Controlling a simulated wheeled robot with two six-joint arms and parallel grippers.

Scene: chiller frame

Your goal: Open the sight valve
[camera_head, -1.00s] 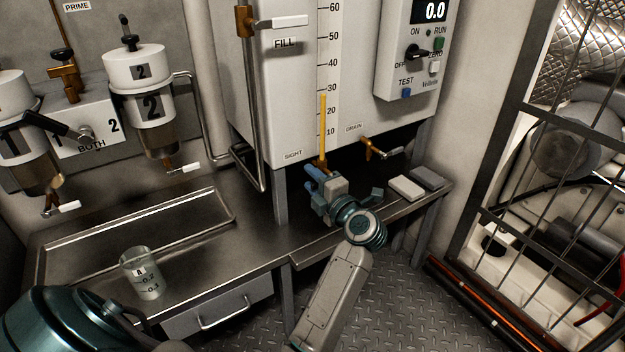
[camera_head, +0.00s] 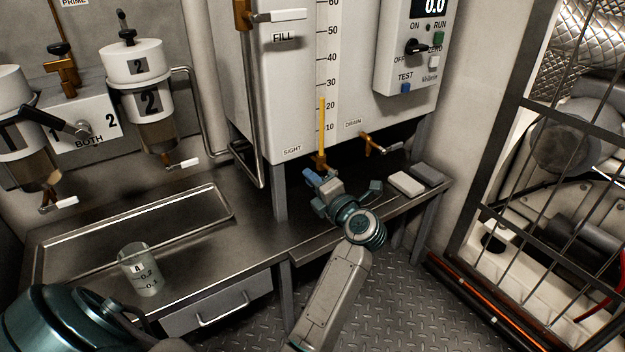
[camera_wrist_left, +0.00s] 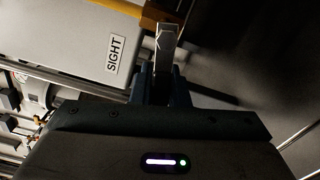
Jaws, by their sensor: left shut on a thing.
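The sight valve (camera_head: 319,160) is a brass fitting under the white tank, below the sight glass (camera_head: 322,125) with its yellow column. My left gripper (camera_head: 310,177) is at this valve, shut on its handle. In the left wrist view, the pale metal handle (camera_wrist_left: 166,42) stands between the dark fingertips (camera_wrist_left: 165,82), beside the SIGHT label (camera_wrist_left: 115,54). The fingers hide the lower part of the handle, and the head view hides most of it. The yellow column tops out between 20 and 30. My right gripper is not in view.
The drain valve (camera_head: 377,144) with its pale lever is close to the right of the gripper. Two small blocks lie on the bench (camera_head: 275,235) at right. A beaker (camera_head: 139,270) stands at left. A pipe (camera_head: 252,120) runs down the tank's left side.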

